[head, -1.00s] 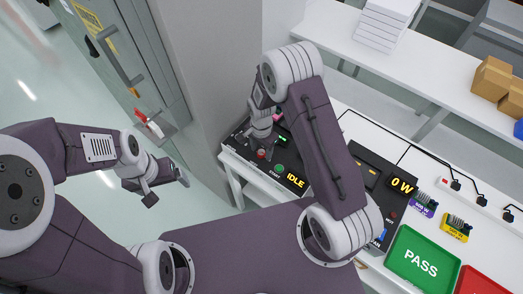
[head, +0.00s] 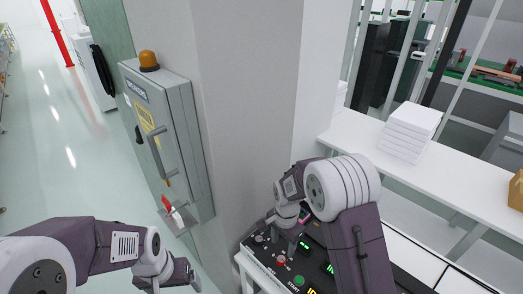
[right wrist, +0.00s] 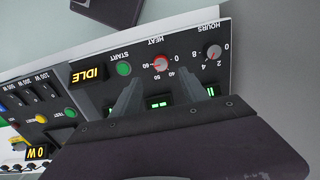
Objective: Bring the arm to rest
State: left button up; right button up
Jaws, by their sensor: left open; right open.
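My right arm (head: 355,235) reaches out over the black control panel (head: 255,250). Its gripper (head: 291,238) is over the panel, partly hidden by its own wrist. In the right wrist view the two fingers of this gripper (right wrist: 160,92) are apart with nothing between them. They show in front of the panel face, near the red heat knob (right wrist: 161,64) and the hours knob (right wrist: 213,52); I cannot tell whether they touch it. My left gripper (head: 178,283) is at the lower left, open and empty, over the floor and away from the panel.
Open floor (head: 75,170) lies at left.

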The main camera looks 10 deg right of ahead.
jog(key=d+r+t, duration=0.1)
jog(key=d+r, duration=0.2)
jog(key=r, duration=0.3)
jog(key=s+d+n+b, duration=0.1)
jog(key=s+d+n, duration=0.1)
jog(key=s+n, duration=0.8)
jog(key=s, duration=0.3)
jog(key=shift+s+d+f, duration=0.15)
jog(key=shift+f, duration=0.15)
jog(key=shift+s, duration=0.15)
dwell(0.6)
